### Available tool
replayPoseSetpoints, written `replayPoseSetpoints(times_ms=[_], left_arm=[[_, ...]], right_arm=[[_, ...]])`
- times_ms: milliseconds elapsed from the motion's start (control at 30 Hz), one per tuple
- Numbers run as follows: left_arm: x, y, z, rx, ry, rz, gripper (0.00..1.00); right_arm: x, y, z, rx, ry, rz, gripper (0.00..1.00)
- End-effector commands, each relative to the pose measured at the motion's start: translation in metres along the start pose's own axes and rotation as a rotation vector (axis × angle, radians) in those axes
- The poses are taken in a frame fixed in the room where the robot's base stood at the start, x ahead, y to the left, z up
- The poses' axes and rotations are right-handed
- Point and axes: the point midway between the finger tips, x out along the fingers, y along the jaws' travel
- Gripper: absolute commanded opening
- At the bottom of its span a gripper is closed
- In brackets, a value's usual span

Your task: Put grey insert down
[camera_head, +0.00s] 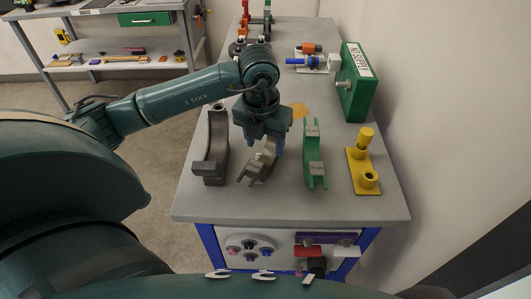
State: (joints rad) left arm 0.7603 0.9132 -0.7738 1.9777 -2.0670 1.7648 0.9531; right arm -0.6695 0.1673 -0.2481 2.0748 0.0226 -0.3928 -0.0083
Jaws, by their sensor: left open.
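The grey insert (258,168), a curved bracket-like piece, stands slightly turned on the grey cart top (330,210) near its front edge. My left gripper (263,145) is right above it, pointing down, with its fingers open at the insert's upper part. Whether a finger touches the insert cannot be told, as the gripper hides its top. A second, darker grey curved piece (212,150) stands just to the left. A green insert (314,155) with small labels stands to the right. My right gripper is not in view.
A yellow fitting with two posts (362,163) stands at the right edge. A green box (355,85) labelled "NO SUPPLY" is behind it. A blue and orange fitting (311,58) lies further back. The strip in front of the inserts is clear. A shelf bench (100,45) stands at the back left.

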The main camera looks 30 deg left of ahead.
Motion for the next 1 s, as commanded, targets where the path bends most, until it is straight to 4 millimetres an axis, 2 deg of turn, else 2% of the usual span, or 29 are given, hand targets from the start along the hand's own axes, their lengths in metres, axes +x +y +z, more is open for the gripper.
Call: replayPoseSetpoints(times_ms=[100,200,400,1000], left_arm=[[-0.026,0.000,0.001,0.001,-0.006,-0.002,0.54],[-0.044,0.000,0.001,0.000,-0.004,0.000,0.54],[-0.064,0.000,0.000,0.000,-0.001,-0.001,0.54],[-0.067,0.000,0.000,0.000,0.001,0.000,0.54]], right_arm=[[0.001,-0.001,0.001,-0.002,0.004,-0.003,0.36],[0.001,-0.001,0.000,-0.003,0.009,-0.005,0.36],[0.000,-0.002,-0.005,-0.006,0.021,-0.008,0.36],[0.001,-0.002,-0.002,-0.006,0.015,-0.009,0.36]])
